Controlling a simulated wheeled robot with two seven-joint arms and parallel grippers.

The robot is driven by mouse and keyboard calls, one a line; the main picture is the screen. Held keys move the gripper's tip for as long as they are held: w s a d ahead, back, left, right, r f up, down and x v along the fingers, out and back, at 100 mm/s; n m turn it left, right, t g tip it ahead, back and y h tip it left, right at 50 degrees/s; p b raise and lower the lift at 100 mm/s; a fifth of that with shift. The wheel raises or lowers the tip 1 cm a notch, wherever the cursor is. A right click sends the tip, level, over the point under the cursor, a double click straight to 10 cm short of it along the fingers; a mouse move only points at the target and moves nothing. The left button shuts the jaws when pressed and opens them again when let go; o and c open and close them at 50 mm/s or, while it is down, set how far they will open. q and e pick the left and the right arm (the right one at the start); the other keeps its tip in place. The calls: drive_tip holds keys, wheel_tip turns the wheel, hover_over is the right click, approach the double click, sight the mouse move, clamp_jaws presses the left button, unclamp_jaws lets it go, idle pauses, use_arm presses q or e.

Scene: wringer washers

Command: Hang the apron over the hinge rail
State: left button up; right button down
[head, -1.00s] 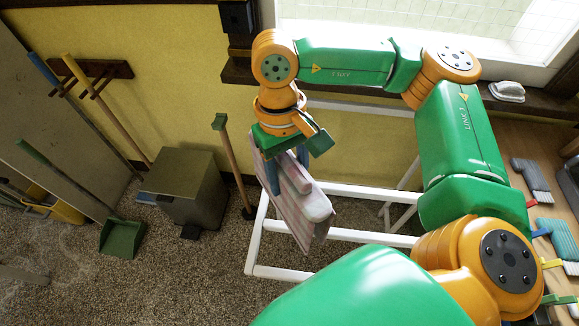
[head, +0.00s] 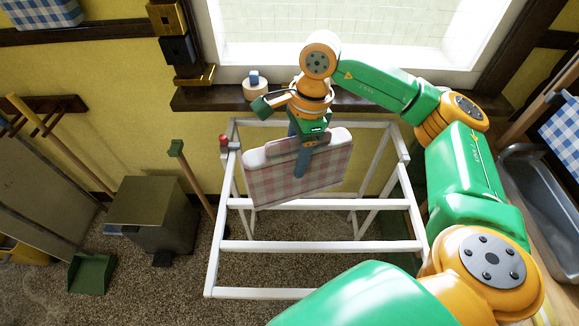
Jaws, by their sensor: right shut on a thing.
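The apron (head: 285,187) is a pink-and-white checked cloth, folded over, hanging broadside in the middle of the head view. My right gripper (head: 302,163) is shut on its upper part, fingers pointing down. A white rack (head: 320,246) with several rails stands below and behind the apron. Its back top rail (head: 358,123) runs under the window sill, partly hidden by my wrist and gripper. Which rail is the hinge rail is not labelled. The apron overlaps the rack in the picture; I cannot tell whether it touches a rail. My left gripper is not in view.
A red-topped fitting (head: 224,141) is at the rack's upper left corner. The dark window sill (head: 215,98) holds a small round item (head: 255,86). A grey bin (head: 152,217) and a green dustpan (head: 91,272) stand at left. A grey basin (head: 540,200) is at right.

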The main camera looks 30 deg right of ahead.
drive_tip(key=m, duration=0.1)
drive_tip(key=d+m, duration=0.2)
drive_tip(key=m, duration=0.1)
drive_tip(key=shift+w+d+r+t, duration=0.1)
drive_tip(key=shift+w+r+t, duration=0.15)
drive_tip(key=shift+w+t, duration=0.05)
wheel_tip(320, 180, down, 6)
drive_tip(key=b, duration=0.5)
drive_tip(key=shift+f+b, duration=0.4)
drive_tip(key=shift+b, duration=0.1)
drive_tip(key=shift+f, duration=0.1)
